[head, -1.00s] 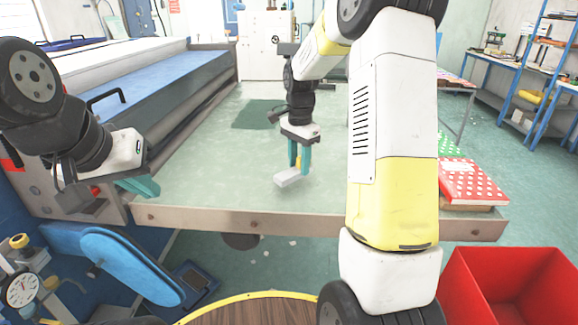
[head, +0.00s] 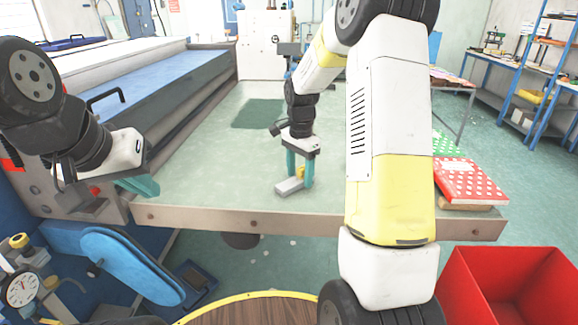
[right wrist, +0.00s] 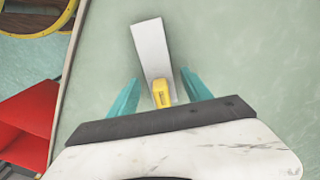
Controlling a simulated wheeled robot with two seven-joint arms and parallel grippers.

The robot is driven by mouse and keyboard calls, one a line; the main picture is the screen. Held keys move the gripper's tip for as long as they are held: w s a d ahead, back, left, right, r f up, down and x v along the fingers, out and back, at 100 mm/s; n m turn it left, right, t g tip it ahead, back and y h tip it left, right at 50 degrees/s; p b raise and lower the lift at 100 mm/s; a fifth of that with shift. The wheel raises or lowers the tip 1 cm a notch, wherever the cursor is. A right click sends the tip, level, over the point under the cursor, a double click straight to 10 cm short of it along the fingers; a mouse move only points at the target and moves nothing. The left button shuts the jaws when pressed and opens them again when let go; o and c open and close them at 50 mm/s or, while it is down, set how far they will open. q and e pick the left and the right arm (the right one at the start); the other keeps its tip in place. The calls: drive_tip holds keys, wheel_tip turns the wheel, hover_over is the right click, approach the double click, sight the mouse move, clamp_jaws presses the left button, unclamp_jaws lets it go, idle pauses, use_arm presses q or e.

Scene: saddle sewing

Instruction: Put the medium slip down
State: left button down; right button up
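The medium slip, a pale grey-white flat piece (head: 287,188) with a yellow part (head: 301,172) at one end, rests on the green tabletop near its front edge. My right gripper (head: 300,181) points down over the yellow end, with its teal fingers spread. In the right wrist view the slip (right wrist: 150,47) extends away between the fingers, and gaps show on both sides of its yellow part (right wrist: 160,93). My left gripper (head: 141,187) is at the left by the table's front corner, away from the slip. Whether its fingers are apart is unclear.
The green table (head: 200,180) is clear around the slip, with a darker green mat (head: 258,113) farther back. A red polka-dot item (head: 468,182) lies at the table's right. A red bin (head: 515,285) stands at front right. A blue-topped machine (head: 165,85) borders the left.

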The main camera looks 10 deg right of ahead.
sight(300, 169)
wheel_tip(300, 169, up, 12)
drive_tip(key=s+a+r+n+t+y, duration=0.1)
drive_tip(key=s+a+r+n+t, duration=0.15)
drive_tip(key=s+r+n, duration=0.6)
drive_tip(key=s+a+f+n+t+y, duration=0.1)
drive_tip(key=s+f+n+t, duration=0.1)
drive_tip(key=s, duration=1.5)
drive_tip(key=shift+a+f+n+t, duration=0.2)
drive_tip(key=shift+a+n+t, duration=0.15)
drive_tip(key=shift+n+t, duration=0.65)
